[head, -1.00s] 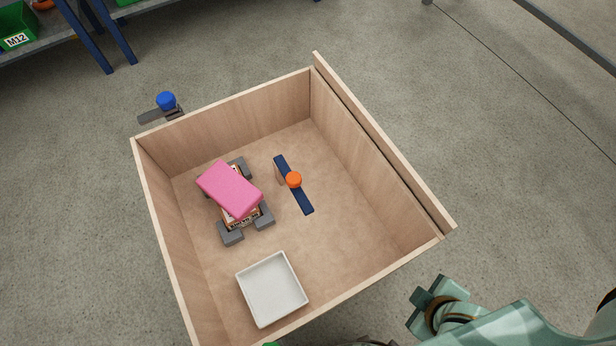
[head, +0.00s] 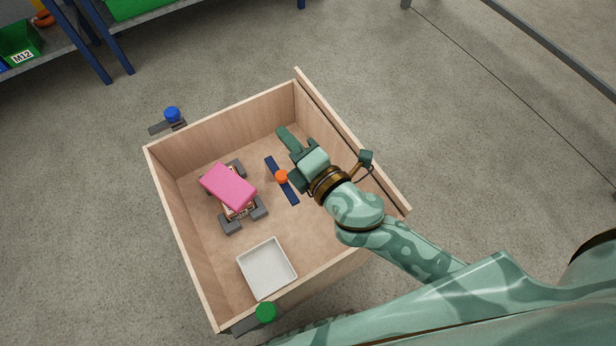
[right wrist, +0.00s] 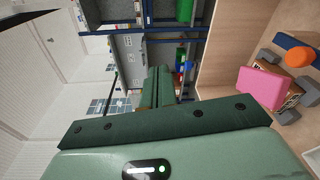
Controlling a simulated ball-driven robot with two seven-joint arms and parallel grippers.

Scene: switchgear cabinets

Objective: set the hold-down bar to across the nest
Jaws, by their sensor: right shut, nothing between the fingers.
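The hold-down bar (head: 292,194), dark blue with an orange knob (head: 281,177), lies inside the wooden box, to the right of the nest and apart from it. The nest's grey corner blocks (head: 230,225) stand around a printed item, with a pink block (head: 228,186) lying on top. My right gripper (head: 286,137) reaches over the box near the bar's far end, its fingers shut and empty. In the right wrist view, the shut fingers (right wrist: 160,86) point ahead, with the bar (right wrist: 283,41) and pink block (right wrist: 262,87) at the right. My left gripper is not in view.
The wooden box (head: 182,251) has upright walls around everything. A white square tray (head: 267,267) sits in its near part. A blue knob (head: 172,114) and a green knob (head: 265,312) are on brackets outside opposite walls. Shelving (head: 82,40) stands at upper left.

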